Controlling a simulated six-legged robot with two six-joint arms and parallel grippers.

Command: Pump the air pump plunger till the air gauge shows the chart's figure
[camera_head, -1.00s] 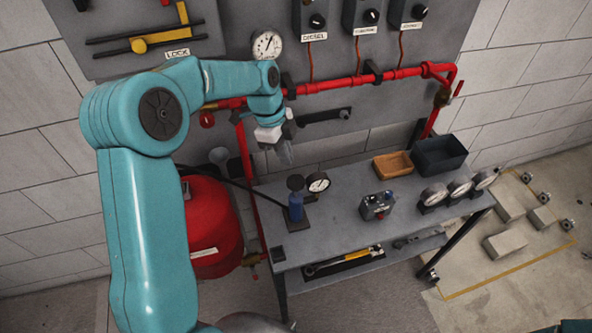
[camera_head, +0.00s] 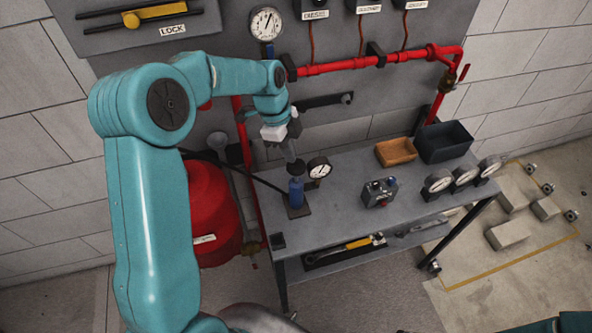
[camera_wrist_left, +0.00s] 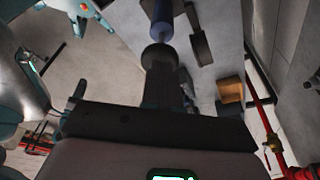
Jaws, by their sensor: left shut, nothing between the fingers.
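The air pump is a small blue cylinder (camera_head: 296,190) standing upright on a dark base plate on the grey bench. Its black plunger knob (camera_head: 297,168) is at the top. My left gripper (camera_head: 291,155) is shut and empty, with its fingertips just above the knob; I cannot tell if they touch it. In the left wrist view the fingers (camera_wrist_left: 165,88) point at the round black knob (camera_wrist_left: 160,55), with the blue cylinder (camera_wrist_left: 163,14) beyond. The air gauge (camera_head: 319,167), white-faced, stands right behind the pump; its reading is too small to tell.
A control box (camera_head: 379,192), several gauges (camera_head: 438,182), an orange tray (camera_head: 396,152) and a dark bin (camera_head: 445,141) stand on the bench further right. A red tank (camera_head: 212,215) is left of the bench. A red pipe (camera_head: 340,65) runs along the panel behind.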

